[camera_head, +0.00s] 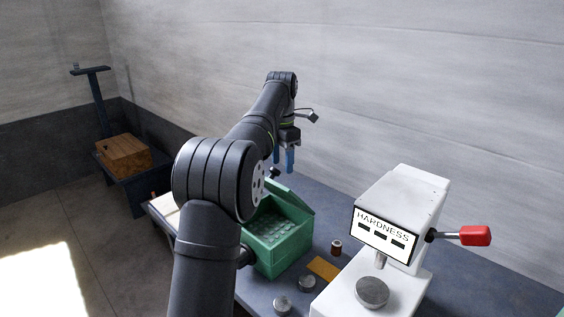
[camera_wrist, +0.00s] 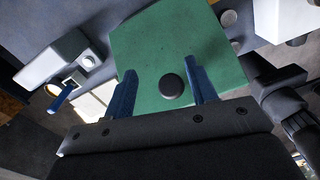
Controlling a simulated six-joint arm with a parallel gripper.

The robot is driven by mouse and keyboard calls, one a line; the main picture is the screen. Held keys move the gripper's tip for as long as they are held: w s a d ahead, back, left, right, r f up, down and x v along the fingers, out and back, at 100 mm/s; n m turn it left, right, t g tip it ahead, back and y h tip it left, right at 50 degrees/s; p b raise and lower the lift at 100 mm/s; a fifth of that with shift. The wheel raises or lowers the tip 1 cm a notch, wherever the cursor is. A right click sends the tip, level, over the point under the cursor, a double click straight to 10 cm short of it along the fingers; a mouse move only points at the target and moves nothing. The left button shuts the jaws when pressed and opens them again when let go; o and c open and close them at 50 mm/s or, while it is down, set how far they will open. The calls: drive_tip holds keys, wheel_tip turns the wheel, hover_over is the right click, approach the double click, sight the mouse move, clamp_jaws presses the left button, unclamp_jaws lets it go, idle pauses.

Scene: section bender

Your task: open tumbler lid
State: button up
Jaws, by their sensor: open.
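The tumbler is a green box (camera_head: 284,256) on the bench, in the middle of the head view. Rounded grey-green lumps show inside its upper part. A green panel, apparently its lid (camera_head: 295,193), stands tilted up at the back; its exact angle is hard to tell. A black knob (camera_head: 274,173) shows at the panel's upper edge. In the wrist view the green lid (camera_wrist: 150,50) fills the middle, with the round black knob (camera_wrist: 171,87) on it. My gripper (camera_head: 283,170) is open and empty above the box. In the wrist view its blue fingers (camera_wrist: 160,68) appear either side of the knob, apart from it.
A white hardness tester (camera_head: 415,205) with a red-tipped lever (camera_head: 475,236) stands right of the box. Small metal discs (camera_head: 307,283), a brown spool (camera_head: 336,247) and an orange strip (camera_head: 323,269) lie between them. A wooden box (camera_head: 123,155) sits far left.

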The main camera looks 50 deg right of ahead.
wheel_tip(320, 180, up, 7)
idle(0.4)
drive_tip(key=shift+f, duration=0.1)
drive_tip(key=shift+w+a+f, duration=0.1)
drive_tip(key=shift+w+a, duration=0.1)
drive_tip(key=shift+a, duration=0.05)
drive_tip(key=c, duration=0.6)
drive_tip(key=a+g, duration=0.1)
drive_tip(key=w+a+f+m+g+h, duration=0.1)
drive_tip(key=a, duration=0.1)
drive_tip(key=w+a+f+g, duration=0.1)
drive_tip(key=a, duration=0.1)
drive_tip(key=shift+f+m+h, duration=0.25)
drive_tip(key=shift+m+h, duration=0.05)
drive_tip(key=shift+h, duration=0.1)
clamp_jaws()
drive_tip(key=a+f+g+h, duration=0.2)
drive_tip(key=a+h, duration=0.1)
drive_tip(key=a, duration=0.3)
drive_tip(key=g+h, duration=0.2)
drive_tip(key=h, duration=0.5)
approach(282, 186)
wheel_tip(282, 186, down, 3)
drive_tip(key=w, duration=0.2)
drive_tip(key=a+f+n+t+h, duration=0.4)
drive_tip(key=a+t+h, duration=0.1)
drive_tip(key=a+t, duration=0.25)
drive_tip(key=d+r, duration=0.1)
drive_tip(key=d, duration=1.1)
drive_tip(key=shift+d, duration=0.2)
